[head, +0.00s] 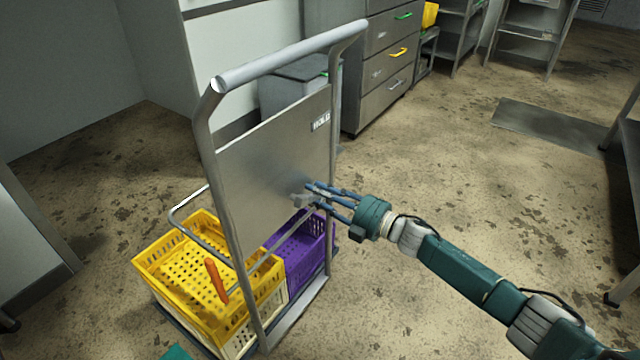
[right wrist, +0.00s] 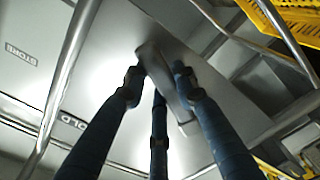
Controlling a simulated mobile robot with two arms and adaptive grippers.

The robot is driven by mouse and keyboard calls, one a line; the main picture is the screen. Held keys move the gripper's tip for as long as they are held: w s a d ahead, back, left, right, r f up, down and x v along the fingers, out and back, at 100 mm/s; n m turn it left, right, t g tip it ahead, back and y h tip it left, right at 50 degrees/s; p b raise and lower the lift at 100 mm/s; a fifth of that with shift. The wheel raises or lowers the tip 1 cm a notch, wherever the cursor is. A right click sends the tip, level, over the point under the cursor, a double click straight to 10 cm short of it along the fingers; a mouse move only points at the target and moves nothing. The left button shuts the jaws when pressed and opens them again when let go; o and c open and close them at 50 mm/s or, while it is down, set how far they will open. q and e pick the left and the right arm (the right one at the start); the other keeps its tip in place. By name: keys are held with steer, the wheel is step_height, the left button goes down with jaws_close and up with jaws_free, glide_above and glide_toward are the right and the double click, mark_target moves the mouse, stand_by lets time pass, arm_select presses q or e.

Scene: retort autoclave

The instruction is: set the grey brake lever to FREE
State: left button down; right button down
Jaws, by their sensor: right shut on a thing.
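The grey brake lever (head: 301,199) sits on the steel panel of a push cart, low on its right half. My right gripper (head: 312,194) comes in from the right and is shut on the lever. In the right wrist view the lever (right wrist: 172,90) shows as a short grey bar between my blue fingers, slanting across the panel (right wrist: 115,50). I see no FREE label. My left gripper is out of view.
The cart's tubular handle (head: 290,57) stands above the panel. A drawer cabinet (head: 385,65) stands behind. The floor to the right is open.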

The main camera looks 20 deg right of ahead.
steer(key=shift+s+a+f+m, duration=0.1)
steer(key=shift+f+m, duration=0.35)
steer(key=shift+m, duration=0.15)
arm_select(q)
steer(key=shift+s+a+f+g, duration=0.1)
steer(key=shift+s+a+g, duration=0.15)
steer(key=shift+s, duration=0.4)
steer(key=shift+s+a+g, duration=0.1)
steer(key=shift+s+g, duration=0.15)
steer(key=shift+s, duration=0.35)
arm_select(e)
steer(key=shift+s+a+f+m, duration=0.1)
steer(key=shift+a+f+m, duration=0.05)
steer(key=shift+f+m, duration=0.3)
steer(key=c, duration=1.3)
jaws_free()
steer(key=shift+c, duration=0.2)
steer(key=shift+r, duration=0.1)
arm_select(q)
steer(key=shift+p, duration=0.3)
arm_select(e)
steer(key=v, duration=1.2)
